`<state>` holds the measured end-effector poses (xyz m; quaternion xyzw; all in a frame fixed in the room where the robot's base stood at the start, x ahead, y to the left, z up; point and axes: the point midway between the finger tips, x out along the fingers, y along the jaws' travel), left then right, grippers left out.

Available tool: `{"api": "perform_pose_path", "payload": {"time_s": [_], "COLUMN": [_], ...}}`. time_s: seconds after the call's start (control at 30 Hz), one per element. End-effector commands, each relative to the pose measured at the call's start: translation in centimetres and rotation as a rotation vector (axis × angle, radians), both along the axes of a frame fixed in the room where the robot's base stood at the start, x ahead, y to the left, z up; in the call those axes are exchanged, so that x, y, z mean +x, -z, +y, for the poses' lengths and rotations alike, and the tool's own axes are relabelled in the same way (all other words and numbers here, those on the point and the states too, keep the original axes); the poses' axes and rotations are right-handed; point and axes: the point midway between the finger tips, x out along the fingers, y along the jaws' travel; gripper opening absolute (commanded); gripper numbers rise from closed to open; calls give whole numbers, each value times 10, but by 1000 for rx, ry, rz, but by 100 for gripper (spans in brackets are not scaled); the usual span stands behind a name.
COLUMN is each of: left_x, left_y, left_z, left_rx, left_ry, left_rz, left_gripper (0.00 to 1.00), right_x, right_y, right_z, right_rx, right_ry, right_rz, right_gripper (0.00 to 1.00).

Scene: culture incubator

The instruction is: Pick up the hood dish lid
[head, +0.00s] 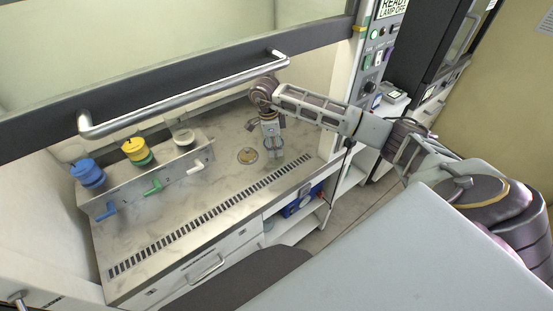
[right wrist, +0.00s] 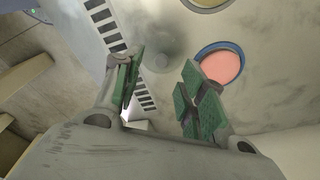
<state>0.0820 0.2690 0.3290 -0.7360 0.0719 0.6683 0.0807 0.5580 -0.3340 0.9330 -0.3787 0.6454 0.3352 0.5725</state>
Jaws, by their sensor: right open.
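A small round dish with a yellowish rim (head: 247,156) lies flat on the hood floor. In the right wrist view, part of a round yellowish piece (right wrist: 207,2) is cut off at the top edge. A pink disc with a blue rim (right wrist: 221,66) lies below it there. I cannot tell which of these is the lid; the pink disc is not clear in the head view. My right gripper (head: 274,155) points down just right of the dish. Its green-padded fingers (right wrist: 158,68) are apart and empty, with the pink disc beyond the right finger. My left gripper is out of view.
The raised sash with its long handle (head: 185,92) crosses above my right arm. A slotted grille (head: 210,215) runs along the front. The hood floor between is clear.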

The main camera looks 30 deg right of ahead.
Motion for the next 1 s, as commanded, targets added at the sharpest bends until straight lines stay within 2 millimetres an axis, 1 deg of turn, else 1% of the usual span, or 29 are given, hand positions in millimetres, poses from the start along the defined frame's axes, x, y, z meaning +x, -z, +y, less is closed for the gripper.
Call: {"api": "perform_pose_path", "payload": {"time_s": [0.23,0.4,0.47,0.73,0.97,1.0], "left_x": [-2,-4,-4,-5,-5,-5], "left_y": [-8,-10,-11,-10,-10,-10], "left_z": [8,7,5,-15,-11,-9], "left_rx": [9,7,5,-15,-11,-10], "left_ry": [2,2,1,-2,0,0], "left_rz": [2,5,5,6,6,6], "left_gripper": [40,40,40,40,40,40], "right_x": [0,-1,-1,-1,-1,-1], "right_y": [23,40,44,47,47,47], "right_z": [-3,-5,-5,-6,-6,-6], "right_rx": [1,0,-1,0,0,0], "right_ry": [1,0,0,0,0,0], "right_rz": [3,2,3,1,1,1], "right_gripper": [41,41,41,41,41,40]}}
